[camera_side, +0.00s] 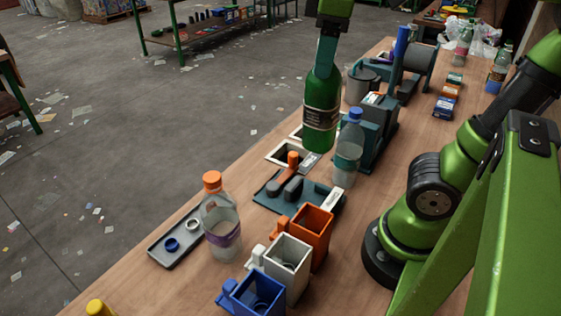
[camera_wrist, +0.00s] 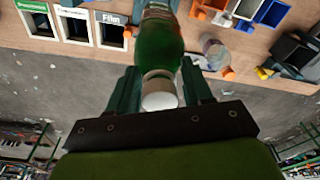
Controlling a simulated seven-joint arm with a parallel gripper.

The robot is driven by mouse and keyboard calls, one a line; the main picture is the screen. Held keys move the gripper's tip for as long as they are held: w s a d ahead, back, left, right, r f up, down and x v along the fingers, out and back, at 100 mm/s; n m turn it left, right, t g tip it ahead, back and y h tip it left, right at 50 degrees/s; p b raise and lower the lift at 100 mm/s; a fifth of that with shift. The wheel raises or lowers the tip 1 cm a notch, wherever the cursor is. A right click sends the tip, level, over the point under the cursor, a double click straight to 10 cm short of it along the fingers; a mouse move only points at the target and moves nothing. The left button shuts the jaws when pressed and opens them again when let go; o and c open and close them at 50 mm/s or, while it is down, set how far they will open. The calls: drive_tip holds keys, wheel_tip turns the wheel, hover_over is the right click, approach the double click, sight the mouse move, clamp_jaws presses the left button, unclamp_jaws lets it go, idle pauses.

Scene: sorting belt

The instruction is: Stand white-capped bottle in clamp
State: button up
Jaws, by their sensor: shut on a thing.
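My gripper (camera_side: 327,52) is shut on the neck of a green bottle (camera_side: 321,108), which hangs upright above the bench with its base down. In the wrist view the bottle's white cap (camera_wrist: 159,94) sits between the fingers of my gripper (camera_wrist: 162,80), and the green body (camera_wrist: 158,45) extends beyond them. In the side view, a low teal fixture with an orange-tipped lever (camera_side: 293,160) looks like the clamp; it lies on the bench below and left of the bottle. No bottle stands in it.
A blue-capped bottle (camera_side: 348,148) stands close right of the held bottle, beside a teal machine (camera_side: 378,128). An orange-capped bottle (camera_side: 219,220) stands at the front by a grey tray (camera_side: 182,249). Orange (camera_side: 310,232), white (camera_side: 288,262) and blue (camera_side: 262,292) bins line the bench.

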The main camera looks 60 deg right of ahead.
sight(318, 131)
wheel_tip(318, 131, down, 16)
drive_tip(key=shift+r, duration=0.1)
idle(0.8)
drive_tip(key=shift+f, duration=0.2)
idle(0.6)
drive_tip(key=shift+f, duration=0.55)
drive_tip(key=o, duration=1.3)
drive_tip(key=shift+o, duration=0.2)
drive_tip(key=r, duration=0.5)
drive_tip(key=s+r, duration=0.1)
drive_tip(key=r, duration=0.5)
drive_tip(key=s+d+r, duration=0.1)
drive_tip(key=r, duration=0.4)
drive_tip(key=shift+r, duration=0.4)
